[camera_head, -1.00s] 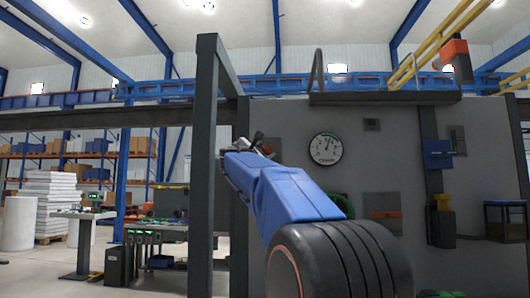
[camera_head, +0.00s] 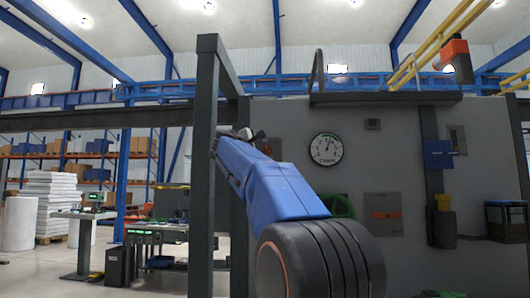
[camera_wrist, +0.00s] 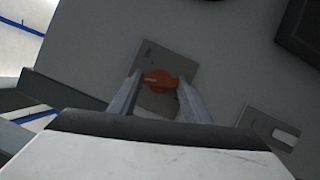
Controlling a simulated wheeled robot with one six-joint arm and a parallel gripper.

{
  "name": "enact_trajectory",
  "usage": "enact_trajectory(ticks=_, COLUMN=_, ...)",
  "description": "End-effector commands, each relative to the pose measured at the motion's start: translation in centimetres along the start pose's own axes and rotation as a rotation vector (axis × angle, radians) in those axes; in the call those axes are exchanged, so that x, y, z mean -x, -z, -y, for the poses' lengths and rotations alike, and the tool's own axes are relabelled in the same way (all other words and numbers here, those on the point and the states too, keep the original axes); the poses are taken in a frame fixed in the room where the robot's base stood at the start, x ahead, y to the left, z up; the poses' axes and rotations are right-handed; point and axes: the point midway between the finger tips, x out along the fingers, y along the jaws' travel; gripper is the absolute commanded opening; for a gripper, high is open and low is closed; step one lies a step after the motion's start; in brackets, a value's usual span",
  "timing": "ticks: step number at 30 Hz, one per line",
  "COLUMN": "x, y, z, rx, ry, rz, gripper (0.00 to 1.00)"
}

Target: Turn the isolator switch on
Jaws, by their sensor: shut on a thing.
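The isolator switch is an orange rotary knob (camera_wrist: 158,79) on a grey plate (camera_wrist: 176,102) fixed to the grey panel. In the wrist view, my gripper (camera_wrist: 161,84) has one finger on each side of the knob and is shut on it. The knob lies nearly level across that picture, while its plate looks tilted. In the head view, my gripper (camera_head: 247,135) is high beside the dark post, at the panel's left edge.
A second plate with a pale switch (camera_wrist: 285,136) is at the lower right in the wrist view. In the head view, the dark post (camera_head: 204,170) stands close left of my arm.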

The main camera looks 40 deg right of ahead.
Motion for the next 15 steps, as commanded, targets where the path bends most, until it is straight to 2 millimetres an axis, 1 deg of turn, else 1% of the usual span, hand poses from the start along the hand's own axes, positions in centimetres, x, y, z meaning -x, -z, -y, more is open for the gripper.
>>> enact_trajectory(ticks=15, x=-0.08, y=-0.10, z=-0.27, rx=-0.454, ry=0.191, rz=0.003, gripper=0.21)
